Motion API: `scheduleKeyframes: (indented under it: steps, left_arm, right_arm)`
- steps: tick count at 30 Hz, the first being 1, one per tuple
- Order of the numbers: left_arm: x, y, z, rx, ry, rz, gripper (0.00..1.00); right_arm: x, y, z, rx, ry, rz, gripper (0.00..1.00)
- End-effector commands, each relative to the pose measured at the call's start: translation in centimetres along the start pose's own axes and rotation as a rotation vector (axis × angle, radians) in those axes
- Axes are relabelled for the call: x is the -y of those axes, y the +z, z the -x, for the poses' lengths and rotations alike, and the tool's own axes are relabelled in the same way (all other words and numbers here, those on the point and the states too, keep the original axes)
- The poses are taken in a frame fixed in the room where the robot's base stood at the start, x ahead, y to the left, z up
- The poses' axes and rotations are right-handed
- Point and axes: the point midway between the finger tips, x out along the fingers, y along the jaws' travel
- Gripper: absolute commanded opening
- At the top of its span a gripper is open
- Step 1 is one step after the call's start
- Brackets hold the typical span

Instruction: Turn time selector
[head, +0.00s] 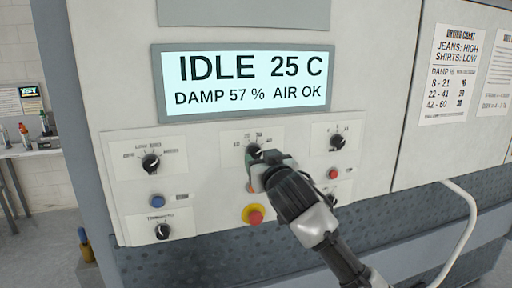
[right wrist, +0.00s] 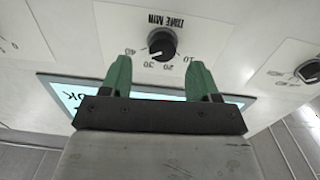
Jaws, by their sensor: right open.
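The time selector is a black round knob (right wrist: 162,43) on a white plate, seen upside down in the right wrist view with marks 10 to 40. Its pale pointer line appears to face the side of the 30 mark. In the head view the knob (head: 253,149) is on the middle plate below the display, partly hidden by my right gripper. My right gripper (right wrist: 159,66) is open, its green fingers on either side of the knob's line, with nothing between them. In the head view the gripper (head: 262,163) is right at the knob; contact cannot be told. My left gripper is not in view.
The display (head: 246,82) reads IDLE 25 C, DAMP 57 %, AIR OK. Other knobs sit left (head: 151,162) and right (head: 338,142). A blue button (head: 157,200), a red button (head: 333,174) and a red-and-yellow stop button (head: 255,217) are nearby.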

Motion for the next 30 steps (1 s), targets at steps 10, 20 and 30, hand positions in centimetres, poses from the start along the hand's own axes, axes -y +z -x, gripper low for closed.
scheduleKeyframes:
  steps: [10,20,30]
  left_arm:
    - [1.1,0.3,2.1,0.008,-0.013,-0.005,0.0]
    - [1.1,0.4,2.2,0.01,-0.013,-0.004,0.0]
    - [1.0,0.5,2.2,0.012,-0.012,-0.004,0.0]
  right_arm:
    - [0.0,-0.1,-3.9,0.001,0.0,0.001,0.61]
    - [0.1,0.1,-4.4,-0.001,-0.002,0.001,0.61]
    - [0.1,0.1,-4.3,0.0,-0.001,0.0,0.18]
